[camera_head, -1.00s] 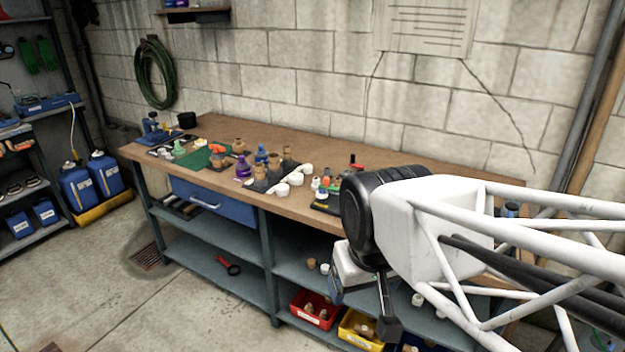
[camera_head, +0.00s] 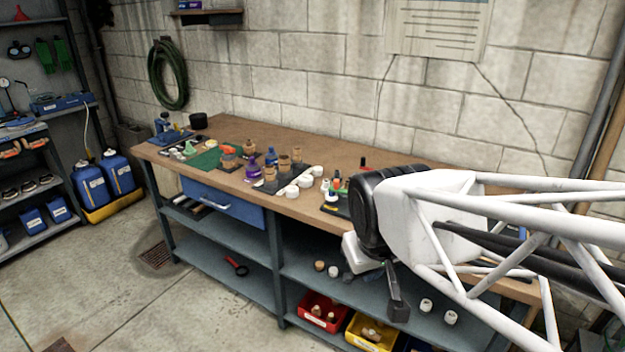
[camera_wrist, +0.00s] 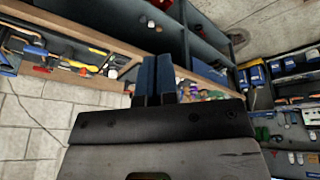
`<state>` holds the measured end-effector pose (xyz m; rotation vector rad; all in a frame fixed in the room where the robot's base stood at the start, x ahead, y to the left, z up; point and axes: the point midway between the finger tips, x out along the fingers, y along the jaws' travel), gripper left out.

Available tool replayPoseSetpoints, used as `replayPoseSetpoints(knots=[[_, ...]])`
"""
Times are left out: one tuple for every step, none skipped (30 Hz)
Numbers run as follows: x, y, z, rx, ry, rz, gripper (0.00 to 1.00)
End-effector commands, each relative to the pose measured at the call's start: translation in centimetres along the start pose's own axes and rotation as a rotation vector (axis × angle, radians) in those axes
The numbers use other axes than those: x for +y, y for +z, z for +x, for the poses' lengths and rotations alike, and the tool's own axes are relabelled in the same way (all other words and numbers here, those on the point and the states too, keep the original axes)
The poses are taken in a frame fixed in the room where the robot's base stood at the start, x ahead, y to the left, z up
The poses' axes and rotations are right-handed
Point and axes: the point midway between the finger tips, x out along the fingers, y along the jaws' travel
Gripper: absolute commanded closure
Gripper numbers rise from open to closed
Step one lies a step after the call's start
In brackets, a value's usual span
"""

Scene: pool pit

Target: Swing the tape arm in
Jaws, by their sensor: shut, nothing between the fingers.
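In the head view a workbench carries a row of small items, among them white roll-like pieces (camera_head: 300,184) on a dark strip. They are too small for me to tell whether a tape arm is among them. In the wrist view my gripper (camera_wrist: 155,62) has its two blue fingers side by side and shut, with nothing between them. It points toward the bench and its shelves, clear of any object. In the head view my own arm hides the right part of the bench top.
The wooden bench top (camera_head: 335,150) has bare room along its back. A blue drawer (camera_head: 222,203) is below. Red (camera_head: 320,313) and yellow bins (camera_head: 369,334) sit on the lower shelf. Blue jugs (camera_head: 104,180) stand at left. The floor (camera_head: 140,310) in front is open.

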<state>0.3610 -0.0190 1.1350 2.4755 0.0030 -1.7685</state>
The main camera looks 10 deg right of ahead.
Motion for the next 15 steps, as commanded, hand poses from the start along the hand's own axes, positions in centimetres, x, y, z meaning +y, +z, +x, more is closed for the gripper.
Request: replayPoseSetpoints(knots=[[0.5,-1.0,0.6,0.021,0.012,-0.023,1.0],[0.8,-1.7,0.9,0.037,0.021,-0.04,1.0],[1.2,-2.6,1.4,0.058,0.033,-0.065,1.0],[1.5,-3.3,1.8,0.075,0.042,-0.086,1.0],[1.9,-4.0,2.1,0.093,0.052,-0.105,1.0],[2.3,-5.0,2.6,0.116,0.066,-0.134,1.0],[2.7,-5.8,3.0,0.134,0.076,-0.155,1.0],[3.0,-6.5,3.4,0.151,0.087,-0.177,1.0],[3.4,-7.4,3.9,0.174,0.101,-0.208,1.0],[3.8,-8.2,4.3,0.192,0.111,-0.23,1.0],[4.1,-8.9,4.7,0.209,0.122,-0.253,1.0],[4.5,-9.8,5.2,0.231,0.136,-0.283,1.0],[4.8,-10.5,5.6,0.247,0.147,-0.306,1.0],[5.2,-11.2,6.0,0.265,0.158,-0.329,1.0],[5.5,-12.0,6.5,0.286,0.172,-0.36,1.0]])
